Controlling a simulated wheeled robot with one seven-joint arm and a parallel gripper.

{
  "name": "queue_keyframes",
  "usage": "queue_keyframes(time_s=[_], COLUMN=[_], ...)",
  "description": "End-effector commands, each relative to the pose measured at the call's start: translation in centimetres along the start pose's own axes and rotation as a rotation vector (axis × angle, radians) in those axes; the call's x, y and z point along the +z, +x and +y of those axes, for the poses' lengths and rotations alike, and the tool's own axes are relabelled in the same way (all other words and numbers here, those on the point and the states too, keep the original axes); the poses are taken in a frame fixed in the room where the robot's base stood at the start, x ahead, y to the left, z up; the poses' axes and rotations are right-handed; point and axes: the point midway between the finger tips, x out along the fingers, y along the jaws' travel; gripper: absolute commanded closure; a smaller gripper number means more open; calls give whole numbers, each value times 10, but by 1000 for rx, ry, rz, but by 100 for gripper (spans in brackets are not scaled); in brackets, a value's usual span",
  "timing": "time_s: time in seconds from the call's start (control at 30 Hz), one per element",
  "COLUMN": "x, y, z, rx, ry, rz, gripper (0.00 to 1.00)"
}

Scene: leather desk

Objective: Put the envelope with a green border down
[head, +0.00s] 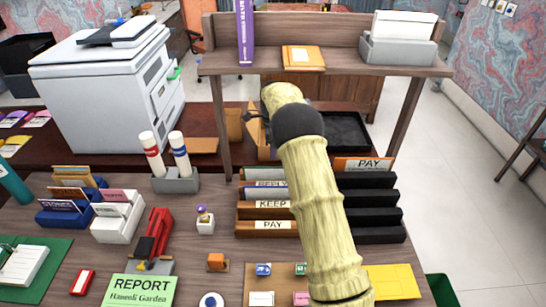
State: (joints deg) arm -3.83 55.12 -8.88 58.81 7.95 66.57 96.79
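I cannot make out an envelope with a green border in the head view. My bamboo-textured arm rises from the bottom centre and bends at a dark joint over the back of the desk. My gripper is hidden behind that arm, apart from small dark parts just left of the joint that may belong to it. I cannot see its fingertips, or whether it holds anything. A brown stepped sorter (252,229) with KEEP and PAY labels and a black stepped sorter (375,217) with a PAY card on top stand either side of my arm.
A black tray (347,131) lies under the wooden shelf (325,68), partly behind my arm. A printer (110,85) stands at the left. Blue (62,210) and white (118,222) letter holders, a red stapler (152,240) and a yellow envelope (393,281) lie nearer.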

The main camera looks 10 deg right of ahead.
Motion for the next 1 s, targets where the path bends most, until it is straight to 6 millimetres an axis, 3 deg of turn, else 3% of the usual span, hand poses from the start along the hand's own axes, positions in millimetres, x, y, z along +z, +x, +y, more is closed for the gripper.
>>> queue_keyframes(time_s=[0.63, 0.77, 1.0], x=[-2, -7, -20], y=[-4, -13, -36], z=[3, 15, 58], rx=[-4, -15, -56], ry=[-21, -109, -396], rz=[-1, -4, -7], gripper=[74, 74, 74])
